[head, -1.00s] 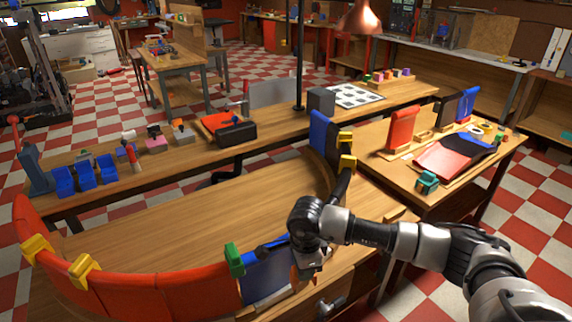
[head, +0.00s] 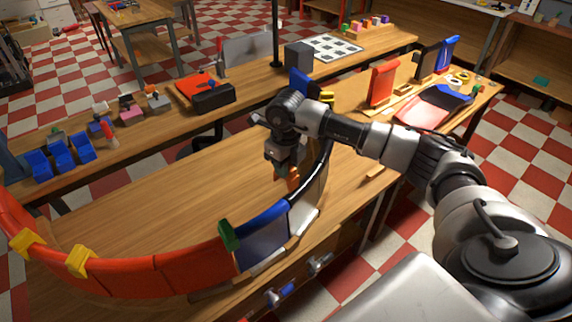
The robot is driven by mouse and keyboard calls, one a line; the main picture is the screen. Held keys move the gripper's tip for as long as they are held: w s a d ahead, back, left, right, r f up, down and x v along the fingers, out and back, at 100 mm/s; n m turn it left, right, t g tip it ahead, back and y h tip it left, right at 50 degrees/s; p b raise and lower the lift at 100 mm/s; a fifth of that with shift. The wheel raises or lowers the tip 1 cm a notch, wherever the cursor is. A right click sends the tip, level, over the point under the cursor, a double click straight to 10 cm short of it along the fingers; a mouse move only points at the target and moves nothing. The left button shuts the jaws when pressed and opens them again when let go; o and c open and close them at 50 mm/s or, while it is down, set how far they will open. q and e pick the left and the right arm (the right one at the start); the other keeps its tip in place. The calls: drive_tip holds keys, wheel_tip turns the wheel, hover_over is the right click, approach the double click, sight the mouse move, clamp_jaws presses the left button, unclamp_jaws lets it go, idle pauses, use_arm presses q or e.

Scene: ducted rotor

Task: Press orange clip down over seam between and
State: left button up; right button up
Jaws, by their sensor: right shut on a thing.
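My right gripper (head: 284,172) is shut on the orange clip (head: 293,180), which shows as a small orange piece at its fingertips. It points down above the table, on the inner side of the curved duct wall. The wall has red panels (head: 190,270) on the left, a blue panel (head: 262,238) in the middle and a dark panel (head: 314,182) curving away on the right. A green clip (head: 229,237) sits over the seam between red and blue. Whether the orange clip touches the wall cannot be told. My left gripper is not in view.
Yellow clips (head: 78,262) sit on the red wall at left; another yellow clip (head: 327,97) is behind my right arm. The wooden tabletop (head: 150,215) inside the curve is clear. A side table at right holds a red panel (head: 383,82) and other parts.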

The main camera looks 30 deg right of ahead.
wheel_tip(320, 180, down, 10)
drive_tip(key=b, duration=0.7)
drive_tip(key=shift+r, duration=0.25)
drive_tip(key=shift+f+b, duration=0.2)
drive_tip(key=shift+b, duration=0.2)
idle(0.4)
drive_tip(key=o, duration=1)
drive_tip(key=shift+r, duration=0.1)
wheel_tip(320, 180, up, 11)
drive_tip(key=shift+f+b, duration=0.15)
drive_tip(key=shift+b, duration=1)
